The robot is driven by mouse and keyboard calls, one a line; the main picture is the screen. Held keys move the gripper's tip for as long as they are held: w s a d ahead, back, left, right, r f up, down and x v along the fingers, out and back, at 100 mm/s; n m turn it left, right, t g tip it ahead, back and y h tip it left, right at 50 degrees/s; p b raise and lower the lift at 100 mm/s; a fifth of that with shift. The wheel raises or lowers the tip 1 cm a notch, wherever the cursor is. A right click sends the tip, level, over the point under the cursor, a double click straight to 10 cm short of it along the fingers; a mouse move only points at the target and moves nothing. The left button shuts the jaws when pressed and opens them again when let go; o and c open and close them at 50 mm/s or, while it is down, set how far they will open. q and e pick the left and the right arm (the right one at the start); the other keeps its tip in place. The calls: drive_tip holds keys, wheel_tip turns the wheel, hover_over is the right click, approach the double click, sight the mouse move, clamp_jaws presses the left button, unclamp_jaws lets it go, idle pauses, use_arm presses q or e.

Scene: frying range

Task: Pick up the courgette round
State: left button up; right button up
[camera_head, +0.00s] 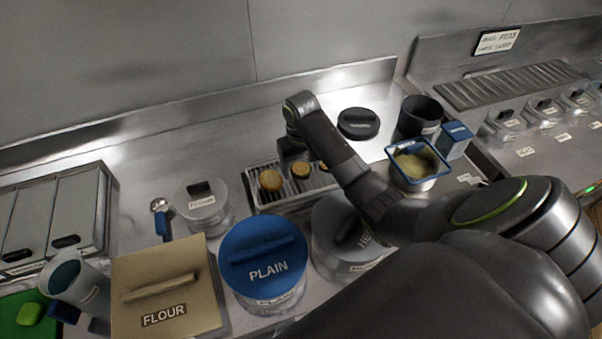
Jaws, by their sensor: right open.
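A wire rack in a metal tray (262,203) holds several round pieces. A golden-brown round (270,180) lies at the left of the rack. A round with a dark rim and yellowish face (300,172), looking like a courgette round, lies right of it. Another golden round (324,167) is partly hidden by my right arm. My right gripper (293,158) points down just above and behind the dark-rimmed round. It is open and seems empty; its fingertips are small and dark, so contact cannot be told. My left gripper is out of view.
A blue PLAIN lid (262,252), a FLOUR box (166,290) and a grey-lidded tub (345,235) stand in front of the rack. A blue-rimmed container (419,181) and black pot (420,117) stand right. A green lump (30,313) lies lower left.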

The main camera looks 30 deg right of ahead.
drive_tip(key=shift+r, duration=0.1)
drive_tip(key=c, duration=0.9)
drive_tip(key=shift+o, duration=0.2)
